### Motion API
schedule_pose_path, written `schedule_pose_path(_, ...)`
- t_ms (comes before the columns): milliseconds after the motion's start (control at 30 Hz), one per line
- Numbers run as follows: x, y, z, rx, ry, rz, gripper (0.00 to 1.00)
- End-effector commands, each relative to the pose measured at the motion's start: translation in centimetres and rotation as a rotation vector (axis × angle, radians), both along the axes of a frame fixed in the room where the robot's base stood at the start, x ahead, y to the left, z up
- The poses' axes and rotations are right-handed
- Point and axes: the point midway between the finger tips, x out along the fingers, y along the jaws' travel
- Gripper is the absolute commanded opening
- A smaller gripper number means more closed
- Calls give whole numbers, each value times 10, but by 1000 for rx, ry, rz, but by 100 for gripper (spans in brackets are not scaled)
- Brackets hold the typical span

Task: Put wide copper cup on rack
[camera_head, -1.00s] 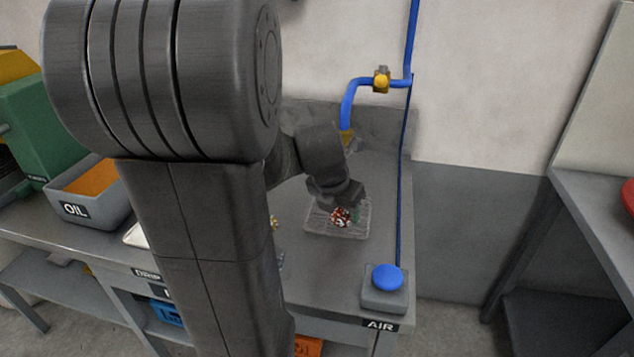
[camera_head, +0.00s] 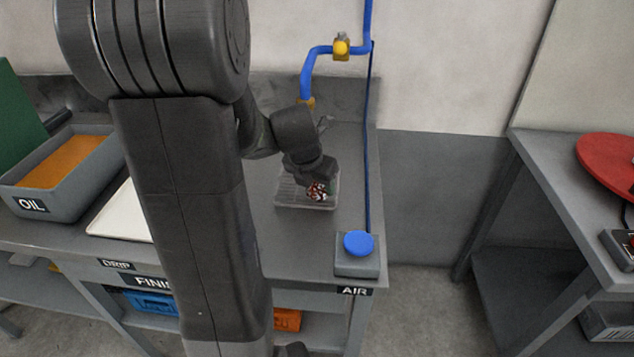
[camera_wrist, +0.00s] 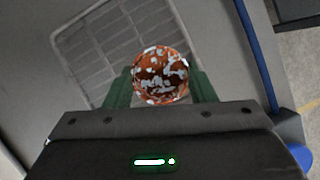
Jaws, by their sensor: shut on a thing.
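The copper cup (camera_wrist: 160,76) shows in the wrist view as a round, orange-brown piece mottled with white patches. It sits between the green fingers of my gripper (camera_wrist: 160,90), which is shut on it. In the head view the cup (camera_head: 318,191) is small, below my gripper (camera_head: 316,180). The rack (camera_head: 290,203) is a grey wire grid on the bench at the right end. In the wrist view the rack (camera_wrist: 82,58) lies behind and to the left of the cup. I cannot tell whether the cup touches the rack.
A blue button (camera_head: 358,243) on a grey box stands at the bench's right front, by the AIR label. A blue pipe (camera_head: 369,130) runs down beside the rack. An oil tray (camera_head: 45,205) and a white drip tray (camera_head: 118,215) are at left. My arm hides the bench middle.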

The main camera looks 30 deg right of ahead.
Motion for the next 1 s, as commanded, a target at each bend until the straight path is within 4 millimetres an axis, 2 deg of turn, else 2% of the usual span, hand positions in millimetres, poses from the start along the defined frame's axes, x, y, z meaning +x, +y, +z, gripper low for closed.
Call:
schedule_pose_path(33, 0, 0, -1, 0, 0, 0, 56)
schedule_pose_path(100, 0, 0, 0, 0, 0, 0, 70)
schedule_pose_path(133, 0, 0, 0, 0, 0, 0, 72)
schedule_pose_path(400, 0, 0, 1, 0, 0, 0, 72)
schedule_pose_path(533, -1, 2, 10, -2, -3, 2, 72)
schedule_pose_path(1000, -21, 30, 92, -1, -4, 1, 72)
